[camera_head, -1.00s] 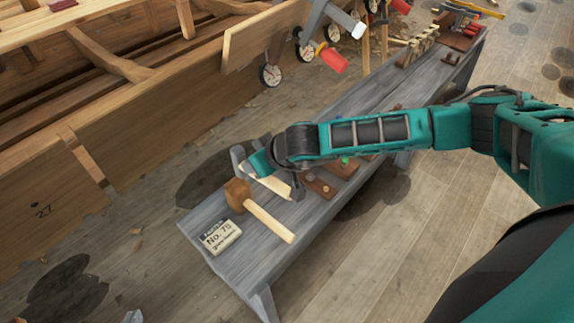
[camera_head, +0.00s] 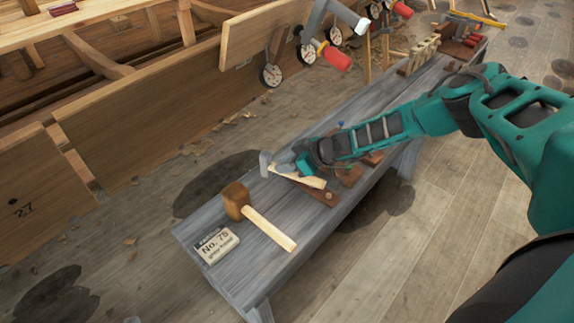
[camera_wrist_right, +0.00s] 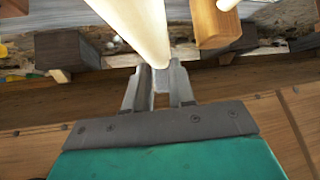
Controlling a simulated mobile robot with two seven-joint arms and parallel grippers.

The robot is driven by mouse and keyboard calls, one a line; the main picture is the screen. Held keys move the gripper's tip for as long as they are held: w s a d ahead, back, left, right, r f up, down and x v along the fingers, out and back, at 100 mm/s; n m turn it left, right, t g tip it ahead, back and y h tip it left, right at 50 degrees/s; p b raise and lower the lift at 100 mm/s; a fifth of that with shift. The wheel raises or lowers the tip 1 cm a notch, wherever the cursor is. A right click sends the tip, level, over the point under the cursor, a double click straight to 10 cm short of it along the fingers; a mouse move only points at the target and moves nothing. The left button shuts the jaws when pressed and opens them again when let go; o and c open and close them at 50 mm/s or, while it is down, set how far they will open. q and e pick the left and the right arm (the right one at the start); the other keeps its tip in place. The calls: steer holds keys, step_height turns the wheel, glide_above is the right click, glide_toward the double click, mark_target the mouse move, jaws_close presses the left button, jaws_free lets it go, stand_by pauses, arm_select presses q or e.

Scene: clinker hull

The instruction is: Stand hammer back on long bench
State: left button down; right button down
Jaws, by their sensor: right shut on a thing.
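The hammer has a grey head (camera_head: 266,163) and a pale wooden handle (camera_head: 312,181). My right gripper (camera_head: 298,166) is shut on it at the near bench half, and the handle sticks out toward the lower right. In the right wrist view, the pale handle (camera_wrist_right: 142,30) rises from between the two fingertips (camera_wrist_right: 160,84). The hammer's head does not show clearly there. The hammer is over the far edge of the long grey bench (camera_head: 190,232); I cannot tell whether it touches the top. My left gripper is not in view.
A wooden mallet (camera_head: 236,200) lies on the bench, with a number card (camera_head: 217,245) beside it. Brown wooden pieces (camera_head: 348,176) lie close to the gripper. The planked hull (camera_head: 120,130) stands beyond, with clamps and a red handle (camera_head: 336,58) above the floor.

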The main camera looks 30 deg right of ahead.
step_height(320, 180, down, 7)
steer(key=b, duration=0.7)
steer(key=shift+f+b, duration=0.3)
steer(key=shift+f, duration=0.15)
steer(key=shift+f+b, duration=0.5)
